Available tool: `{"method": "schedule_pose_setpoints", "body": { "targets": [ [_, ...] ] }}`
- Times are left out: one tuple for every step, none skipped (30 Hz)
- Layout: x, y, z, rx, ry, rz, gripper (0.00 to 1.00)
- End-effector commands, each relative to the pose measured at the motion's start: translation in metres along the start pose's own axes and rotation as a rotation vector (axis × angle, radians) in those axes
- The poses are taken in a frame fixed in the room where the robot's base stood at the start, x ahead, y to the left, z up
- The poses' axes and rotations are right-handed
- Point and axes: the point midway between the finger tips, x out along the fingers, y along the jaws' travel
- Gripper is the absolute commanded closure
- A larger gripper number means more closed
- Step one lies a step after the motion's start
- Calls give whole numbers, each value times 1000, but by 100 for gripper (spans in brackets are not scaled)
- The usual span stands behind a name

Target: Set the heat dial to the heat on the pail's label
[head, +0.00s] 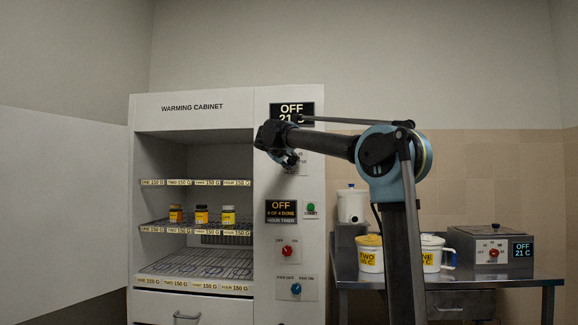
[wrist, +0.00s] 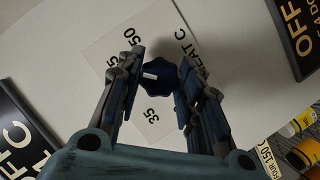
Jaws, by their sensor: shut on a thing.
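My gripper (head: 288,159) is at the warming cabinet's (head: 190,108) upper control panel. In the wrist view, my gripper (wrist: 159,68) has its fingers on either side of the dark blue heat dial (wrist: 157,78) and is shut on it. The dial's white mark points toward the left of that view. Its plate (wrist: 105,50) carries HEAT C and numbers including 50 and 35; fingers cover others. The display (head: 292,107) reads OFF, 21 C. A pail marked TWO (head: 369,259) and a pail marked ONE (head: 432,258) stand on the right table; their heat figures are too small to read surely.
The cabinet's door (head: 62,200) stands open at left; jars (head: 201,215) stand on a shelf. Below are an hour timer display (head: 281,210), a red knob (head: 287,251) and a blue knob (head: 296,288). A steel table (head: 470,281) holds a heater box (head: 490,236) and a white container (head: 352,206).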

Motion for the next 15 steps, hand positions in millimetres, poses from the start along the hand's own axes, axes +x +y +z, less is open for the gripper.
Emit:
{"method": "schedule_pose_setpoints", "body": {
  "targets": [
    [1,-1,1,2,-2,-1,90],
    [1,-1,1,2,-1,-1,90],
    [1,-1,0,1,-1,-1,90],
    [1,-1,0,1,-1,-1,90],
    [1,-1,0,1,-1,-1,90],
    [1,-1,0,1,-1,-1,90],
    [1,-1,0,1,-1,-1,90],
    [1,-1,0,0,-1,-1,90],
    [1,-1,0,0,-1,-1,64],
    [1,-1,0,0,0,-1,57],
    [0,-1,0,0,0,-1,50],
    [0,-1,0,0,0,-1,46],
    [0,-1,0,0,0,0,46],
    [0,-1,0,-1,0,0,46],
    [0,-1,0,-1,1,0,46]
  ]
}}
